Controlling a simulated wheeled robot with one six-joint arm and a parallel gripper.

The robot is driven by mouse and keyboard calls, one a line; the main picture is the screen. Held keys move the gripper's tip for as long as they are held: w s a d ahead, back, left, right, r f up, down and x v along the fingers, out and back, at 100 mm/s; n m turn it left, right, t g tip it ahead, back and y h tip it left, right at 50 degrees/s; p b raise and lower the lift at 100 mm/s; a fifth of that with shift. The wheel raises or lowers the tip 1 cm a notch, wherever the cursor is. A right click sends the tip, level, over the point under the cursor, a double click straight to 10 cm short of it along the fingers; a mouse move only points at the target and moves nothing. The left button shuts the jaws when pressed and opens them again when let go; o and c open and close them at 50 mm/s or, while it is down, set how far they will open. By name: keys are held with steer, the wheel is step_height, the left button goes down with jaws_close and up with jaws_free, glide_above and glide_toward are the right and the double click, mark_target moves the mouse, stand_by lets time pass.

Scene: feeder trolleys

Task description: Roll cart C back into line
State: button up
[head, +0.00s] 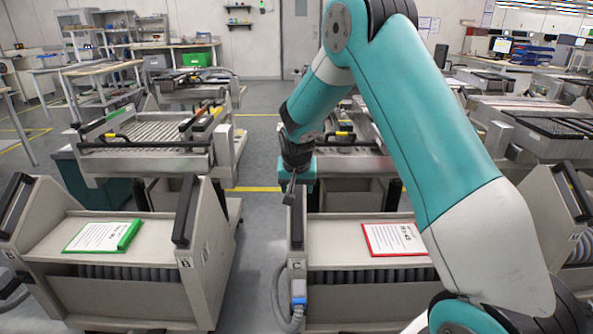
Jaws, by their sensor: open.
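Cart C (318,257) is a beige feeder trolley in the lower middle, marked with a "C" on its left side panel. A red-framed sheet (393,239) lies on its sloped top. A black handle bar (297,228) runs along the upper edge of its left panel. My gripper (289,196) points down just above the upper end of this handle; it is open, and I cannot tell whether it touches. My arm hides the right part of cart C.
Cart B (207,262), with a green clipboard (103,236), stands to the left, with a floor gap between. Another trolley (552,208) stands at the right edge. A blue connector and grey hose (299,296) hang at cart C's left front. Machines (150,150) stand behind.

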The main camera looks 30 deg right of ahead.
steer(key=v, duration=0.6)
steer(key=shift+r, duration=0.2)
steer(key=shift+s+a, duration=0.1)
steer(key=shift+a, duration=0.05)
steer(key=s+a+r+n+g+y, duration=0.1)
steer(key=s+a+r+n+y, duration=0.2)
steer(key=s+a, duration=0.45)
steer(key=s+a+r+n+y, duration=0.1)
steer(key=s+a+r+n, duration=0.4)
steer(key=a, duration=0.4)
steer(key=s+a+r+n+g+y, duration=0.1)
steer(key=s+a+n+g, duration=0.2)
steer(key=s, duration=0.7)
steer(key=s+a+r+n+y, duration=0.25)
steer(key=s+a, duration=0.25)
steer(key=s, duration=0.6)
step_height(320, 180, up, 14)
steer(key=w+p, duration=0.1)
steer(key=p, duration=1.4)
steer(key=shift+d+f+h, duration=0.2)
steer(key=shift+d+h, duration=0.05)
steer(key=shift+h, duration=0.1)
